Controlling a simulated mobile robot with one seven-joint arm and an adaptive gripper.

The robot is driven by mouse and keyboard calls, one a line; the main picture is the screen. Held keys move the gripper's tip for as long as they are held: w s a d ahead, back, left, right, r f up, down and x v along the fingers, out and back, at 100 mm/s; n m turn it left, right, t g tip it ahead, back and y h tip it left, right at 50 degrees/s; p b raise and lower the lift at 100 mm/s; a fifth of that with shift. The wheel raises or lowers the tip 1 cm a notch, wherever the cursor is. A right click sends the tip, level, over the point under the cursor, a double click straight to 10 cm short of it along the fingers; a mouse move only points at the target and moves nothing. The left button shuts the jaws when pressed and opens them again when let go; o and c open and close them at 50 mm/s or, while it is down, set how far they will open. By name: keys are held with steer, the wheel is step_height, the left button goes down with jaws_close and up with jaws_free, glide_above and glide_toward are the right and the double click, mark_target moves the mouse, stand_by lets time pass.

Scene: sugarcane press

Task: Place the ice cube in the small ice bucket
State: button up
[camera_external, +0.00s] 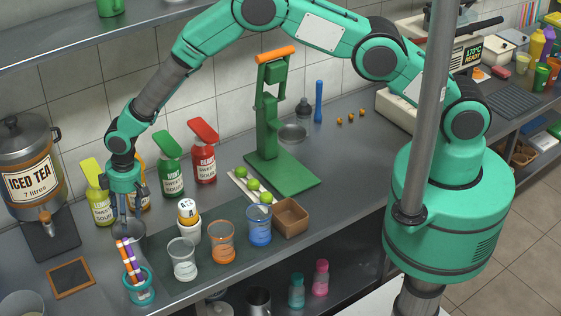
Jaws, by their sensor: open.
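My gripper (128,205) points down at the left of the counter, in front of the yellow-green and orange bottles. Its fingers are apart. A small grey metal vessel (130,236) stands right below the gripper and may be the small ice bucket; the fingers and the straws partly cover it. I cannot make out an ice cube in this view, nor whether one lies in the vessel or between the fingers.
A teal cup of straws (141,290) stands in front of the vessel. Clear (183,262), orange (222,245) and blue (259,227) cups stand to the right. The iced tea dispenser (33,180) is at left, the green press (272,140) behind. Sauce bottles (171,168) stand near the wall.

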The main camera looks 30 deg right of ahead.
steer(key=shift+r, duration=1.5)
